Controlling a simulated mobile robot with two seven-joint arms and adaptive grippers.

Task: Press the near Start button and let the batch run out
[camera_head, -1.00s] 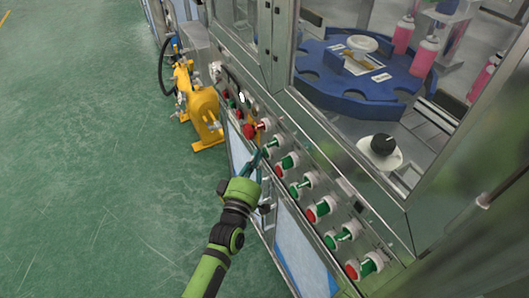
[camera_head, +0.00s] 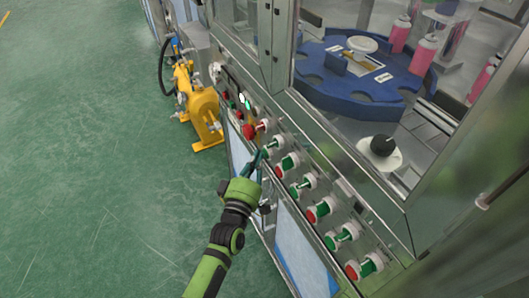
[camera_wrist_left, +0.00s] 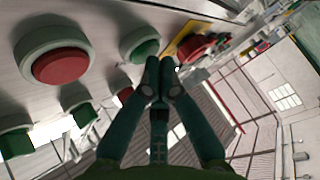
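A row of red and green buttons runs along the front panel of the machine. The green button closest to my fingertips (camera_head: 272,146) also shows in the left wrist view (camera_wrist_left: 140,45); no label can be read on it. My left gripper (camera_head: 262,156) is in front of the panel, right by this green button. In the left wrist view its fingertips (camera_wrist_left: 160,76) are together and hold nothing. I cannot tell whether they touch the button. A green lamp (camera_head: 248,104) is bright beside a white one (camera_head: 241,97). My right gripper is not in view.
A red emergency knob (camera_head: 254,130) sits just beyond the green button. Behind glass is a blue turntable (camera_head: 350,92), with pink cans (camera_head: 424,55) beyond it. A yellow unit (camera_head: 203,112) stands on the floor. Green floor at left is clear.

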